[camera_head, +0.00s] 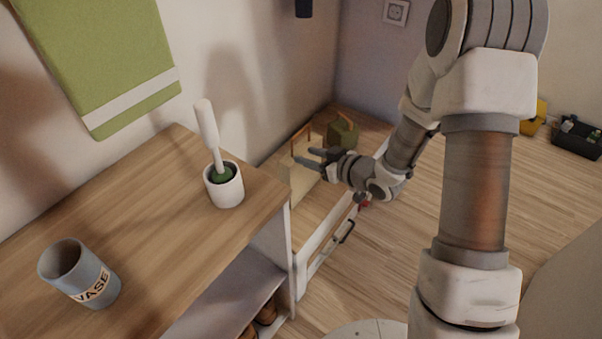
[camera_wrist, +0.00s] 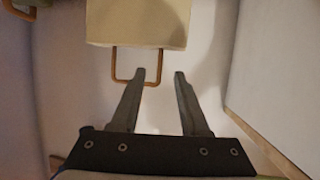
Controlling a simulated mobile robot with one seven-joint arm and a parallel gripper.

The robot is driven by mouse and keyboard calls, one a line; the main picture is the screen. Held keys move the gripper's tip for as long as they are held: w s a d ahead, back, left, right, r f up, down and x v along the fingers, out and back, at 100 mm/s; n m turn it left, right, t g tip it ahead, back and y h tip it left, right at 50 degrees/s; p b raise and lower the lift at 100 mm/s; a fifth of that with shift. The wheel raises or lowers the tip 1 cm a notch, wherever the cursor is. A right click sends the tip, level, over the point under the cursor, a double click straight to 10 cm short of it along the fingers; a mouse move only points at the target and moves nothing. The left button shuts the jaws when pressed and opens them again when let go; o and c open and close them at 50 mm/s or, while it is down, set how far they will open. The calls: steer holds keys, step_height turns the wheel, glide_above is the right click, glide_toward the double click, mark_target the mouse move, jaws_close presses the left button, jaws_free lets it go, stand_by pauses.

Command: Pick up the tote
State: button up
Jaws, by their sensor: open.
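The tote appears to be the cream bag with a brown loop handle. In the wrist view its cream body (camera_wrist: 138,24) is at the top, and its handle (camera_wrist: 115,66) reaches down toward my fingers. In the head view the tote (camera_head: 299,180) is partly hidden behind my gripper (camera_head: 312,158). My gripper (camera_wrist: 160,76) is open and empty. The left fingertip overlaps the handle's lower right part in the wrist view; I cannot tell whether they touch. A green bag (camera_head: 343,134) with a brown handle stands just behind the cream one.
A wooden-topped cabinet (camera_head: 150,215) holds a grey vase (camera_head: 82,275) and a white brush holder (camera_head: 224,187) with a brush. A white drawer front with a dark handle (camera_head: 346,232) is below my gripper. A black box (camera_head: 577,140) is far right. The wooden floor between is mostly clear.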

mark_target(293, 152)
steer(key=b+x, duration=0.1)
steer(key=x, duration=0.3)
steer(key=shift+s+d+f+b, duration=0.1)
steer(key=shift+s+f+b, duration=0.05)
steer(key=shift+f+b, duration=0.2)
steer(key=shift+w+a+f, duration=0.1)
steer(key=shift+w+a, duration=0.25)
steer(key=shift+w, duration=0.05)
jaws_close()
stand_by(0.7)
